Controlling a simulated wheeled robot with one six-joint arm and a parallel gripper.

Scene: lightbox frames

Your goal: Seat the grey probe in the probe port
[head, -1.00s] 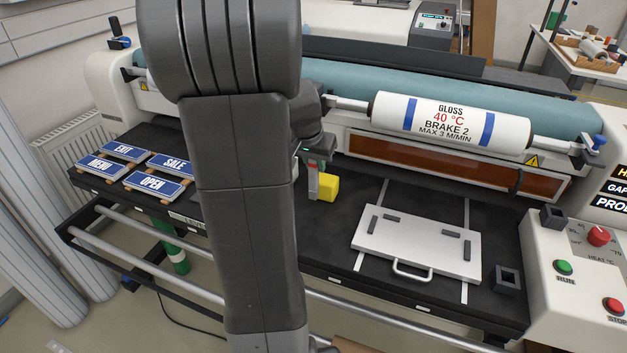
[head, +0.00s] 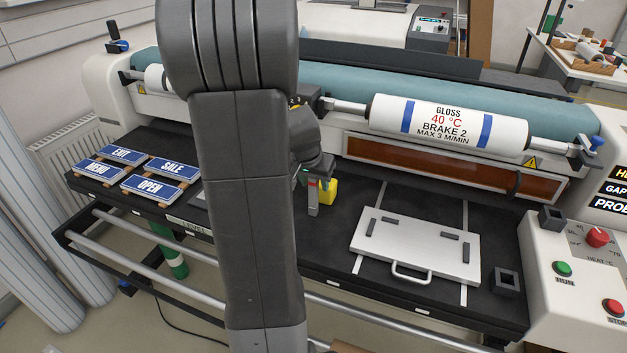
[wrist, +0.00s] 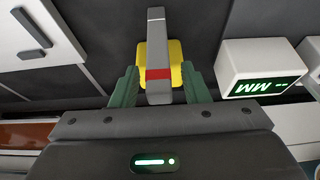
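The grey probe (head: 313,203) is a slim upright bar with a red band near its top. It also shows in the wrist view (wrist: 158,40), between the green fingers. My gripper (head: 316,178) is shut on it, low over the black table. A yellow block (head: 328,192) is just right of the probe and shows behind it in the wrist view (wrist: 176,60); I cannot tell whether they touch. A black square socket (head: 507,281) stands at the table's front right. A similar one (head: 551,218) sits on the white console. I cannot tell which is the probe port.
A silver plate with a handle (head: 416,247) lies right of my gripper. Several blue sign plates (head: 150,187) lie at left. The GLOSS roller (head: 450,125) spans the back. A white box with a green display (wrist: 262,68) is close by. My arm hides the table's middle.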

